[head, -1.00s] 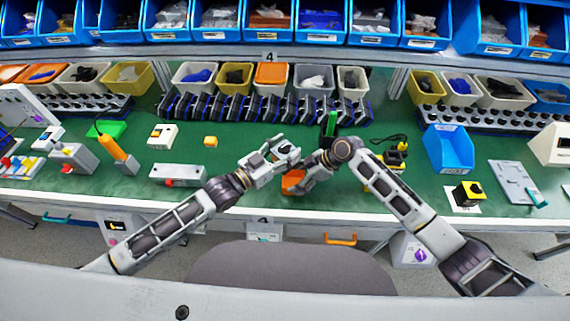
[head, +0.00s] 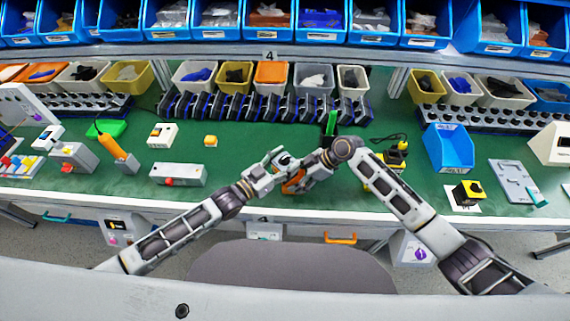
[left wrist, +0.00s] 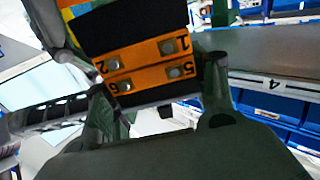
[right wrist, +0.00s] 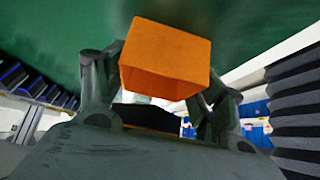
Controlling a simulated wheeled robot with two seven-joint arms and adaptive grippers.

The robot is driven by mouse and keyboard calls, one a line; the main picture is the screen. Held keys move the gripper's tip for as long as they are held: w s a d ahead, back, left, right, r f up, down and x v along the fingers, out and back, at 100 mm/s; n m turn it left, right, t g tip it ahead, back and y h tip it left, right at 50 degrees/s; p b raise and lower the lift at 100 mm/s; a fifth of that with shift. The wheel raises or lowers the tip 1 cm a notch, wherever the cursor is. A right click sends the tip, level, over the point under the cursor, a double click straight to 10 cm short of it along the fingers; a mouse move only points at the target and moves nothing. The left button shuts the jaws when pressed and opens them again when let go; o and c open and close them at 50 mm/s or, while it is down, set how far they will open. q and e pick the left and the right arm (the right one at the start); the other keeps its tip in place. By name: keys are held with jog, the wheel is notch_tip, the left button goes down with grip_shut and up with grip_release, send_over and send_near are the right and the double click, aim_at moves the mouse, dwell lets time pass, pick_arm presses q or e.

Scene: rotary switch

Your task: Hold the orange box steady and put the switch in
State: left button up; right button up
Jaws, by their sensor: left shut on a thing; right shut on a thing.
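The orange box (head: 293,184) is between the fingers of my right gripper (head: 303,180), above the front part of the green bench. In the right wrist view the box (right wrist: 165,60) is gripped with one side face toward the camera. A black part with an orange edge (right wrist: 150,115) shows below it there. My left gripper (head: 279,163) is shut on the rotary switch, close above the box. In the left wrist view the switch (left wrist: 140,65) has a black body and orange terminal strips numbered 1, 2, 5 and 6. Whether switch and box touch is hidden.
A grey box with a red button (head: 178,175) lies to the left. A blue bin (head: 448,148) and a yellow-black switch (head: 467,194) stand to the right. A row of black-blue holders (head: 250,108) runs behind. The green bench between is mostly clear.

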aim_at(276, 170)
pick_arm(q)
jog(key=shift+f, duration=0.75)
jog(key=shift+f, duration=0.15)
jog(key=o, duration=1.2)
jog(key=shift+o, duration=0.2)
jog(key=shift+f, duration=0.1)
jog(key=shift+v, duration=0.85)
jog(key=v, duration=0.3)
jog(key=shift+a+f, duration=0.3)
jog(key=shift+a, duration=0.25)
jog(key=v, duration=0.6)
jog(key=shift+s+a, duration=0.15)
jog(key=shift+s, duration=0.05)
jog(key=shift+r, duration=0.1)
